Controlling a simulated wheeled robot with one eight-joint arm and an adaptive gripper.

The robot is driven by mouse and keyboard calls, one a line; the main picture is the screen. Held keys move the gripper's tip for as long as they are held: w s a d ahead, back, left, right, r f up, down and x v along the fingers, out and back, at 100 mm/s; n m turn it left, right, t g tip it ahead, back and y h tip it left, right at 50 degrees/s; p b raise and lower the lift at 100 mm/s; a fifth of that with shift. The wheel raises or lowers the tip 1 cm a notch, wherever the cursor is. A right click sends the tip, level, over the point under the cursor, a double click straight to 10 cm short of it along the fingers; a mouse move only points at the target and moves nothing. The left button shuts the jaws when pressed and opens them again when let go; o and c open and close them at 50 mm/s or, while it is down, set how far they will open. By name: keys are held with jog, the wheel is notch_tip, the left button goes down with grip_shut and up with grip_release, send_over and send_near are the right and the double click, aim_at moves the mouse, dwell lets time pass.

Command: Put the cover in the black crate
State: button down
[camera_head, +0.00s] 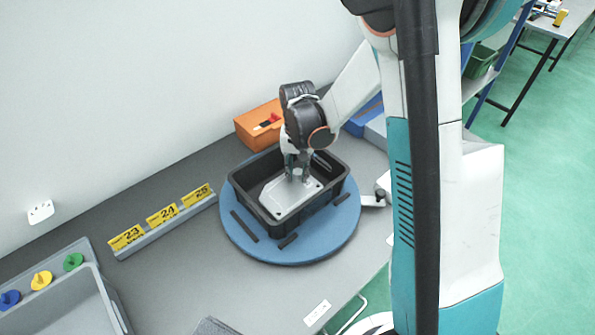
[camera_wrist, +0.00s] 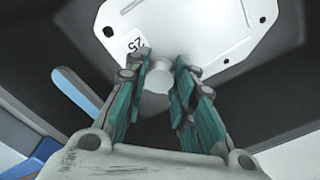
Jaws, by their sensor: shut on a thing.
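The cover (camera_head: 292,199) is a flat, pale metal plate with cut corners and small holes. It is inside the black crate (camera_head: 262,214), level or nearly so; I cannot tell whether it touches the crate floor. My gripper (camera_head: 298,175) reaches down into the crate from above and is shut on the cover's round knob. In the wrist view, the cover (camera_wrist: 190,25) fills the top, with a label reading 25, and the fingers of my gripper (camera_wrist: 160,75) stand on both sides of the knob. The crate's dark inside (camera_wrist: 285,75) surrounds the cover.
The crate stands on a round blue turntable (camera_head: 235,235). An orange box (camera_head: 250,128) is behind it, and a rail with yellow number cards (camera_head: 162,216) lies to the left. A grey tray (camera_head: 75,305) is at the front left. The bench between is clear.

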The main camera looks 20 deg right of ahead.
jog(key=shift+r, duration=0.1)
jog(key=c, duration=1.3)
grip_release()
jog(key=shift+c, duration=0.2)
notch_tip(320, 180, up, 12)
jog(key=r+p, duration=0.1)
jog(key=p, duration=0.2)
jog(key=s+r+n+t, duration=0.2)
jog(key=s+r, duration=0.3)
jog(key=s, duration=0.5)
jog(key=s+r+n+t, duration=0.2)
jog(key=s+r+t, duration=0.3)
jog(key=s, duration=0.5)
jog(key=shift+s+r, duration=0.25)
jog(key=shift+r, duration=0.45)
